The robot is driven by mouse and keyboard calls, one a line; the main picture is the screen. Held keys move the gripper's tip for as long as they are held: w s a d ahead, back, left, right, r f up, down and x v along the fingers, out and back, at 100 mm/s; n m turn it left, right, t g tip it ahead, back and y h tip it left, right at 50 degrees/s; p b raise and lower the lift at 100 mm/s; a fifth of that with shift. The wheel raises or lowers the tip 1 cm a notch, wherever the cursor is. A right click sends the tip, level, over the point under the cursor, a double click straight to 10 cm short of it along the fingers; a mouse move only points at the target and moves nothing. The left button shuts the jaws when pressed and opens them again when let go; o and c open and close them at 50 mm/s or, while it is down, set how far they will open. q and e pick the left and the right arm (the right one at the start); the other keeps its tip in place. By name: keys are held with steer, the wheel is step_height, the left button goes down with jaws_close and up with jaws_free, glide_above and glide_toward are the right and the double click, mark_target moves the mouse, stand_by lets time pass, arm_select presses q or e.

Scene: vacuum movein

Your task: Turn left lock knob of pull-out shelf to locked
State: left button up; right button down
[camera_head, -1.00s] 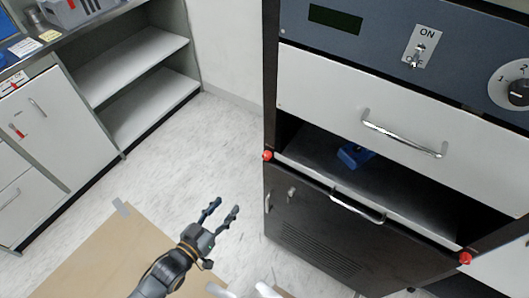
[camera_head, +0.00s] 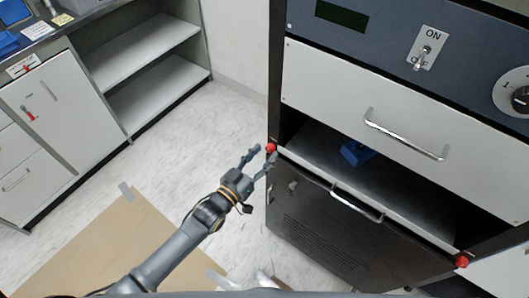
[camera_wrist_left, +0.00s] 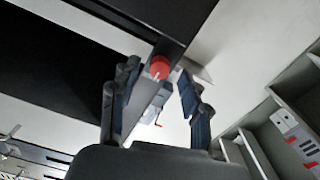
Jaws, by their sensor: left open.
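The red left lock knob (camera_head: 271,148) sits on the left front edge of the pull-out shelf (camera_head: 360,195), which is inside the dark cabinet. My left gripper (camera_head: 262,156) is open, with its fingertips close to the left knob. In the left wrist view, the knob (camera_wrist_left: 160,67) shows beyond and between the two spread fingers (camera_wrist_left: 155,95). I cannot tell whether a finger touches it. A second red knob (camera_head: 461,261) is at the shelf's right end. My right gripper is not clearly seen.
A blue object (camera_head: 355,153) lies inside the shelf opening. Above are a white drawer (camera_head: 350,95) with a metal handle and a panel with an ON/OFF switch (camera_head: 427,50). A dark door (camera_head: 320,235) is below. Light floor lies to the left.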

arm_select(q)
steer(key=shift+w+d, duration=0.35)
steer(key=shift+w, duration=0.1)
jaws_close()
arm_select(e)
steer(key=shift+a, duration=0.35)
